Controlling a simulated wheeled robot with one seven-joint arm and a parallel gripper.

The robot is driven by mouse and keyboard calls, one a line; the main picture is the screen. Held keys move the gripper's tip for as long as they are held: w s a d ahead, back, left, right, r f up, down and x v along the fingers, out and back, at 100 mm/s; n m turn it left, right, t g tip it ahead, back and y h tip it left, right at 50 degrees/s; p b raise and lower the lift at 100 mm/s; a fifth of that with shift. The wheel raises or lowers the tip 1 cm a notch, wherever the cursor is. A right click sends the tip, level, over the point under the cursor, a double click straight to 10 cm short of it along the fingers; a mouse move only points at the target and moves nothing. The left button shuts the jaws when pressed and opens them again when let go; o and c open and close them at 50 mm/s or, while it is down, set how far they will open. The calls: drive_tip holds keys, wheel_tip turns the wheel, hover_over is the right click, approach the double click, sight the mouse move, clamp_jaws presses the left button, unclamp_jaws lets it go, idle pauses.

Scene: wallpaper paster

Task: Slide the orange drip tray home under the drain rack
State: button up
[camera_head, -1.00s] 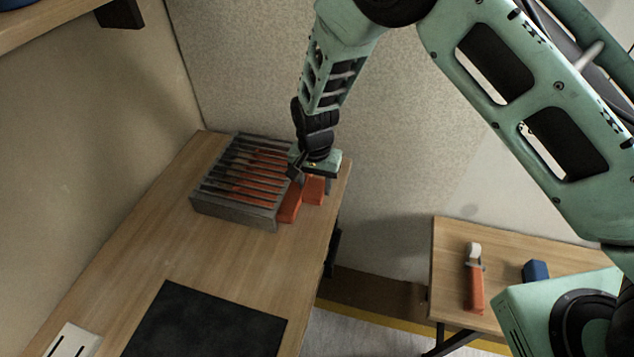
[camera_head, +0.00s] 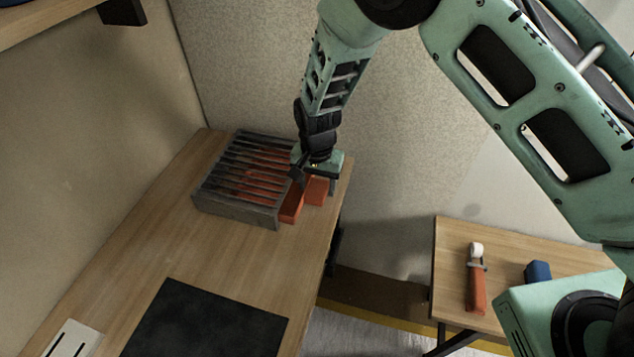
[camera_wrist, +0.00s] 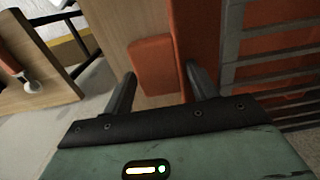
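The dark grey slatted drain rack (camera_head: 236,213) stands at the far end of the wooden table. The orange drip tray (camera_head: 291,206) lies under it, showing between the slats, with its right edge sticking out past the rack's right side. An orange block-like handle (camera_head: 316,191) projects further right from the tray. My gripper (camera_head: 316,178) is low over this handle, pointing down. In the wrist view my gripper (camera_wrist: 161,82) has its two fingers apart, and the handle (camera_wrist: 153,60) appears between and beyond the fingertips. I cannot tell whether a finger touches it.
A black mat (camera_head: 208,322) lies on the table nearer me, with bare wood between it and the rack. Walls stand behind and left. A lower side table (camera_head: 510,250) at right holds an orange-handled roller (camera_head: 476,285) and a blue block (camera_head: 537,271).

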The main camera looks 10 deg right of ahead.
drive_tip(key=shift+o, duration=1)
wheel_tip(320, 180, up, 17)
drive_tip(key=b, duration=0.2)
drive_tip(key=s+d+r+n, duration=0.2)
drive_tip(key=s+d+n, duration=0.1)
drive_tip(key=s, duration=0.6)
drive_tip(key=s+d+r+n, duration=0.2)
drive_tip(key=s+n, duration=0.3)
drive_tip(key=s, duration=0.4)
drive_tip(key=s+d+r+n, duration=0.3)
drive_tip(key=s+n, duration=0.1)
drive_tip(key=s, duration=0.6)
drive_tip(key=shift+d+y, duration=0.3)
